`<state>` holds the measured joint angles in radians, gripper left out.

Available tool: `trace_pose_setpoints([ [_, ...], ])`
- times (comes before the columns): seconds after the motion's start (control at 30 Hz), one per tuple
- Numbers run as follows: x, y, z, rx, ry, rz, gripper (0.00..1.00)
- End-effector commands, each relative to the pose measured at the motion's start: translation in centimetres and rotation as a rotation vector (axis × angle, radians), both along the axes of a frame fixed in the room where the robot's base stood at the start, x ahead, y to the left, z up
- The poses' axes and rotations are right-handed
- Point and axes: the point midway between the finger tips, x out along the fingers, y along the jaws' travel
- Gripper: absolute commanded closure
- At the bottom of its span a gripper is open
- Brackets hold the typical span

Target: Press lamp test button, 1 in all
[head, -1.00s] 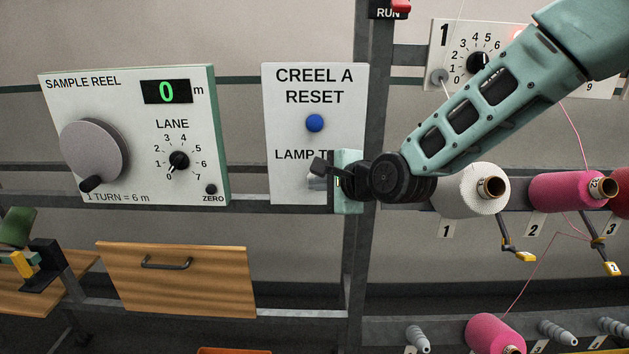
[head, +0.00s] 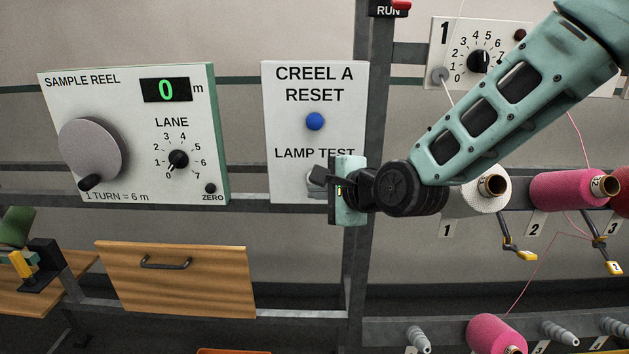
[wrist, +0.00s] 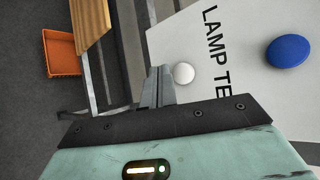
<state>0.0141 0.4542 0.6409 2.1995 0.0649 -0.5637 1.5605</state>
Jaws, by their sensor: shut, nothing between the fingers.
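The lamp test button is a small white round button (wrist: 184,74) on the white CREEL A RESET panel (head: 283,120), beside the LAMP TEST lettering in the wrist view. In the head view, my gripper hides it below that label. My gripper (head: 317,183) is at the panel's lower right part. Its grey fingers (wrist: 159,77) are shut and empty, with their tips right beside the button in the wrist view. I cannot tell whether they touch the panel. The button itself is not covered in the wrist view.
A blue button (head: 315,122) sits above the label. The SAMPLE REEL box (head: 120,115) is to the left, a wooden drawer (head: 176,280) below. A grey post (head: 375,110) and yarn cones (head: 568,188) are to the right. An orange bin (wrist: 62,52) shows in the wrist view.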

Motion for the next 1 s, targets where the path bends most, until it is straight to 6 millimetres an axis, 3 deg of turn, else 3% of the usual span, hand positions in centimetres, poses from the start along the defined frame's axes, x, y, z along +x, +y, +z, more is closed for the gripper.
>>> trace_pose_setpoints([
  [0.3,-2.6,0.1,0.0,0.0,-0.001,0.0,1.0],
  [1.0,-2.9,0.1,0.0,-0.001,-0.001,0.0,1.0],
])
